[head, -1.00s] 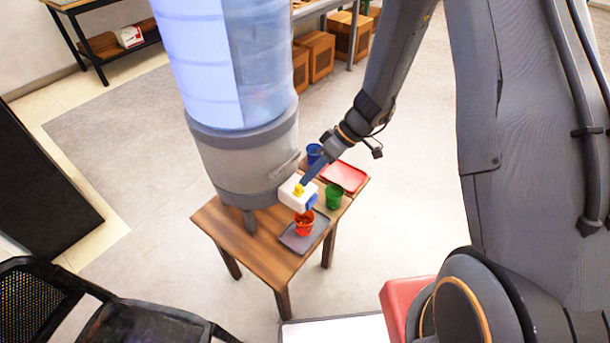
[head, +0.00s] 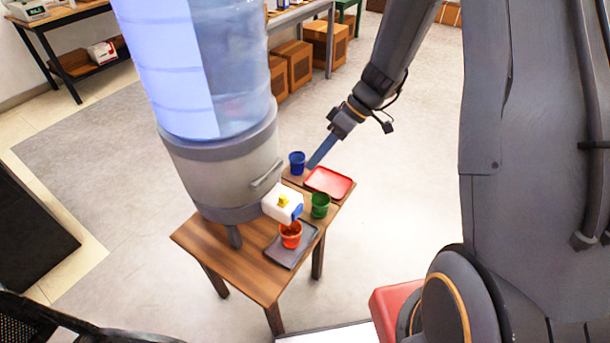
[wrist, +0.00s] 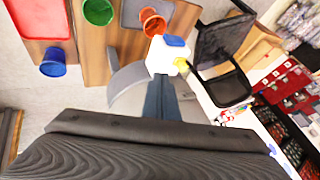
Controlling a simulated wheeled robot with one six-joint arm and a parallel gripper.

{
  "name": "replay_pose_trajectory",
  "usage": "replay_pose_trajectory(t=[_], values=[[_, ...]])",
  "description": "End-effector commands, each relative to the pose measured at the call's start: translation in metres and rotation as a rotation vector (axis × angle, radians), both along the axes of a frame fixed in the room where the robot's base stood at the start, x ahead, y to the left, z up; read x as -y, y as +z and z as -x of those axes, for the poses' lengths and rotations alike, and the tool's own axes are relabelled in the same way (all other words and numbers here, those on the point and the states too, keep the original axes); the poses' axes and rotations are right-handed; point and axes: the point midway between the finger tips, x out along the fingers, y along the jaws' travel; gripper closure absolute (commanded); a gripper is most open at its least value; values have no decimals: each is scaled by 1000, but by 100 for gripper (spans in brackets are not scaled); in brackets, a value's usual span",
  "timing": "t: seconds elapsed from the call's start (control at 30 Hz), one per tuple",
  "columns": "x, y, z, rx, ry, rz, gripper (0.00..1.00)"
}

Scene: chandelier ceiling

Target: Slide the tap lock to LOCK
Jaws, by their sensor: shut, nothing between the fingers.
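The tap is a white box (head: 279,207) on the front of the grey dispenser (head: 225,170), with a blue lever (head: 297,213) at its outer end. A small yellow slider (head: 284,201) sits on top; its end position and any lettering are too small to read. In the wrist view the white tap (wrist: 160,58) and yellow slider (wrist: 181,65) show just beyond the fingertips. My gripper (head: 311,166) is shut and empty, apart from the tap, up and to its right in the head view. Its fingers also show in the wrist view (wrist: 158,82).
An orange cup (head: 290,236) stands under the tap on a dark tray (head: 283,255). A green cup (head: 320,207), blue cup (head: 297,160) and red tray (head: 330,182) are on the wooden table (head: 232,268). A black chair (wrist: 222,60) is nearby.

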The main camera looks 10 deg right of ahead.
Motion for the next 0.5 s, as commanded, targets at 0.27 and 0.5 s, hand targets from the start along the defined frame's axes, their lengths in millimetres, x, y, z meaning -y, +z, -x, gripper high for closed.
replay_pose_trajectory(t=[0.27, 0.5], values=[[20, 26, -4, 2, -3, 0, 100], [23, 29, -4, 1, -3, 1, 100]])
